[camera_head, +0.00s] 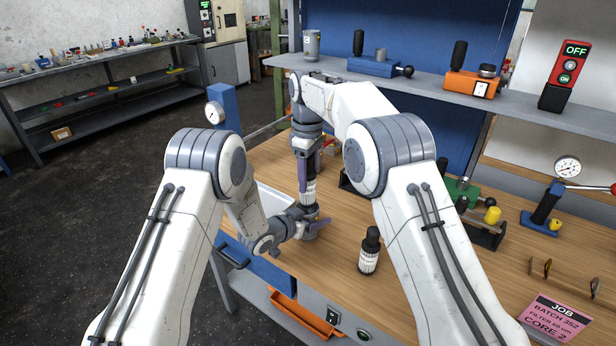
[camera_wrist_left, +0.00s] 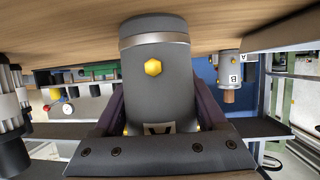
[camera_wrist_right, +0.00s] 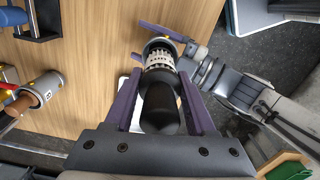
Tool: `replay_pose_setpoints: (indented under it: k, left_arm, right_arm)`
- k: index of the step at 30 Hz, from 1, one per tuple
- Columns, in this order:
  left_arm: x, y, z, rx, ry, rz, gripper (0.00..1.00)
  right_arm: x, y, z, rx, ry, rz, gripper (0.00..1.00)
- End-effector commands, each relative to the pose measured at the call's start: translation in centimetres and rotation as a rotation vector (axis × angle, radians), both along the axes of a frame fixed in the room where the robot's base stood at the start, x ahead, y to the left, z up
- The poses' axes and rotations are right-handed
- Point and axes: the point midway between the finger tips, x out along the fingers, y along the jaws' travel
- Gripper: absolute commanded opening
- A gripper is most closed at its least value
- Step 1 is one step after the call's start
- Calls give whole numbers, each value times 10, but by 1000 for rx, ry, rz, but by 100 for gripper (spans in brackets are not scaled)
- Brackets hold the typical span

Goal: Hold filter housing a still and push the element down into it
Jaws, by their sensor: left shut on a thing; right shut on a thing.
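Filter housing a (camera_wrist_left: 158,85) is a dark grey cylinder with a light band and a yellow bolt. It stands on the bench, and my left gripper (camera_head: 306,229) is shut around it. The element (camera_wrist_right: 161,100) has a black top and a pale ribbed lower part. My right gripper (camera_head: 306,172) is shut on it from above, in line over the housing. In the right wrist view the ribbed part meets the ring-shaped mouth of the housing (camera_wrist_right: 158,43). How deep it sits is hard to tell.
Housing B (camera_wrist_right: 47,86) stands nearby on the bench. A green fixture (camera_head: 461,191) and a blue gauge stand (camera_head: 545,208) are farther right. A white tray (camera_head: 272,199) lies behind my left arm.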

Motion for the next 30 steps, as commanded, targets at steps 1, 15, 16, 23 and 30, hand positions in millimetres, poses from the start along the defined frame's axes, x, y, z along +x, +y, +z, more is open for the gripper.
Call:
replay_pose_setpoints:
  k: [1, 15, 16, 23, 30]
  left_arm:
    - [0, 0, 1, 0, -1, 1, 0]
    - [0, 0, 1, 0, -1, 1, 0]
    - [0, 0, 1, 0, -1, 1, 0]
    - [0, 0, 1, 0, -1, 1, 0]
    - [0, 0, 1, 0, -1, 1, 0]
  right_arm:
    - [0, 0, 0, 0, 0, 0, 0]
    - [0, 0, 0, 0, 0, 0, 0]
    - [0, 0, 0, 0, 0, 0, 0]
    - [0, 0, -6, 0, 0, 0, 0]
    - [0, 0, -12, 0, 1, 0, 0]
